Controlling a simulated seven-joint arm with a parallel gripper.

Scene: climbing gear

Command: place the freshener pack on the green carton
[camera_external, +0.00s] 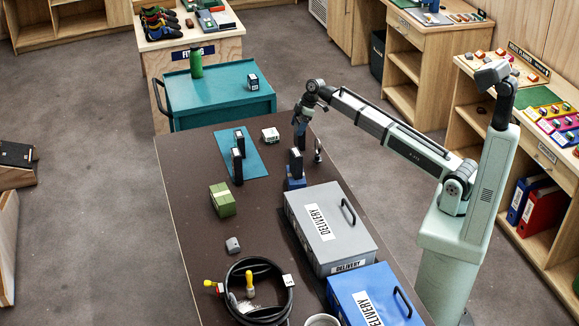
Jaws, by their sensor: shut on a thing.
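The green carton (222,199) sits on the brown table, left of the middle. My gripper (298,146) points down over the table's right side, to the right of and beyond the carton. It is shut on a dark upright pack (296,163) with a pale top, which looks like the freshener pack. The pack is right above a small blue block (295,183); I cannot tell whether they touch. The fingertips are small and partly merge with the pack.
Similar dark packs (238,165) stand on a teal mat (258,166). A white box (270,134) and a dark slim item (318,150) are near my gripper. A grey delivery box (350,240), a blue box (398,283) and a coiled hose (232,281) fill the near end.

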